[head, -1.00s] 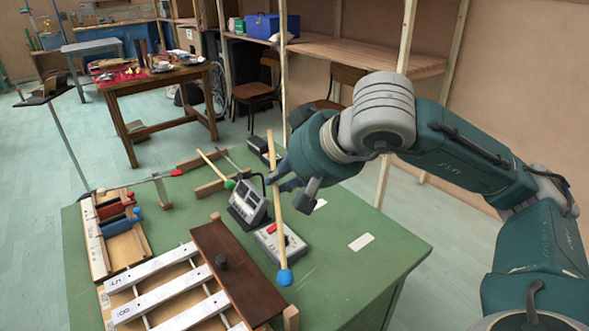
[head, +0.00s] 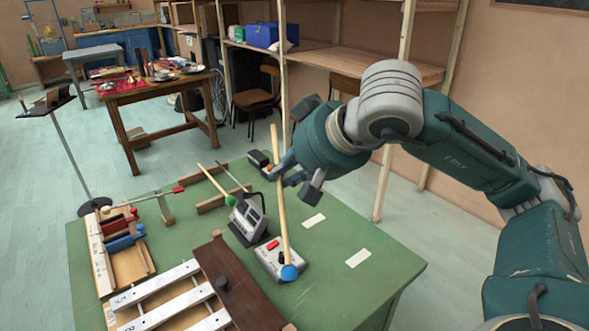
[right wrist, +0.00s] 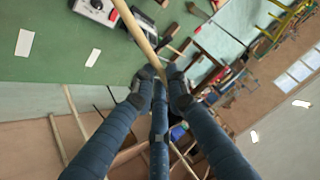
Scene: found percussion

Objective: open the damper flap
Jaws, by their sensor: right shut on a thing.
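The damper flap (head: 241,283) is a dark brown board with a small dark knob (head: 222,284). It lies across the right end of the silver metal bars (head: 165,313) and looks lowered, though the bottom edge of the head view cuts it off. My right gripper (head: 281,172) is shut on the pale wooden stick of a blue-headed mallet (head: 282,220), above the table's far right part. The blue head hangs low at the near end of a grey box. The right wrist view shows the gripper (right wrist: 162,80) around the stick (right wrist: 135,30). My left gripper is not in view.
The green table (head: 375,290) holds the grey box with a red button (head: 270,256), a tilted grey device (head: 247,218), a wooden tray of coloured handles (head: 125,262) and another mallet (head: 216,178). The table's right front is clear except for white labels (head: 358,258).

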